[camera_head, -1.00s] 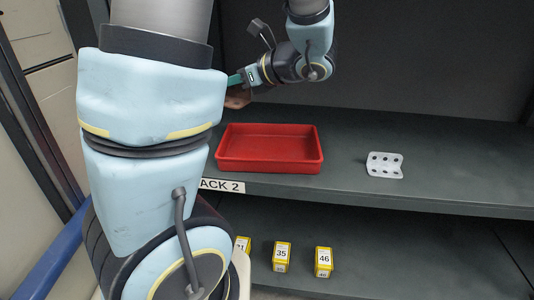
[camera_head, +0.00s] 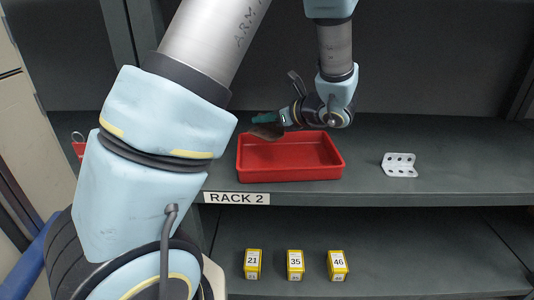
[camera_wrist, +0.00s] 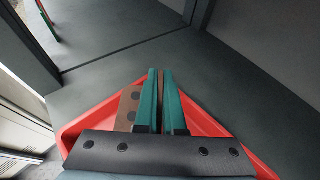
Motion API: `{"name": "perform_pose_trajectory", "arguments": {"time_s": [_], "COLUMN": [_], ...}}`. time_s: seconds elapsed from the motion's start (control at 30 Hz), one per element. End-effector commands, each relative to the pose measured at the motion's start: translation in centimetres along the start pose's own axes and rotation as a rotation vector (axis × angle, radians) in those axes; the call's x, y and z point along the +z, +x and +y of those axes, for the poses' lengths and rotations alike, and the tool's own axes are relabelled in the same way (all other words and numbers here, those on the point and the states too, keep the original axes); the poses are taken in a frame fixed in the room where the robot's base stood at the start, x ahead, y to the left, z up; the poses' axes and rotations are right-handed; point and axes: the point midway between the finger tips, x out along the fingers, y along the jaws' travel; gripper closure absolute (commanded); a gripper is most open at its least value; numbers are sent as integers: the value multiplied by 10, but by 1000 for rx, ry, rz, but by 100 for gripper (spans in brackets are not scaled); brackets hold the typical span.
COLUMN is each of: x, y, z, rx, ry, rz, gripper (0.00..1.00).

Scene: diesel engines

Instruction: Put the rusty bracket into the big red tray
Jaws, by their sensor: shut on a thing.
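The rusty bracket (camera_wrist: 129,106) is brown with dark holes and is held in my gripper (camera_wrist: 160,75), whose green fingers are shut on it. In the head view the bracket (camera_head: 267,131) hangs at the left of my gripper (camera_head: 258,120), above the back left part of the big red tray. The red tray (camera_head: 290,177) stands on the upper shelf and looks empty where I can see inside. In the wrist view the tray rim (camera_wrist: 75,127) shows below and around the fingers. Part of the bracket is hidden by the fingers.
A white bracket with holes (camera_head: 399,165) lies on the shelf right of the tray. The shelf (camera_head: 450,185) is otherwise clear there. A small red object (camera_head: 78,147) shows at the far left. Several yellow numbered boxes (camera_head: 295,265) stand on the lower shelf.

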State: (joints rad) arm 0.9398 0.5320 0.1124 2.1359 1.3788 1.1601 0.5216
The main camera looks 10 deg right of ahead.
Motion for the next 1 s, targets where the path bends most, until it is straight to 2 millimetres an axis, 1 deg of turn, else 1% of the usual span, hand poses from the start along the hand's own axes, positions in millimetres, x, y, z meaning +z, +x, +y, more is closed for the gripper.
{"name": "perform_pose_trajectory", "arguments": {"time_s": [0.03, 0.1, 0.2, 0.37, 0.5, 0.6, 0.87, 1.0], "x": [-13, -24, -34, -43, -62, -72, -72, -75], "y": [6, 10, 15, 19, 26, 30, 30, 32], "z": [1, 1, 1, 1, 1, 1, 1, 1], "rx": [2, 2, 2, 2, 3, 2, 1, 1], "ry": [5, 4, 2, 1, 3, 3, -1, 0], "rz": [0, -1, -1, -1, -2, -2, -2, -2], "gripper": [100, 100, 100, 100, 100, 100, 100, 100]}}
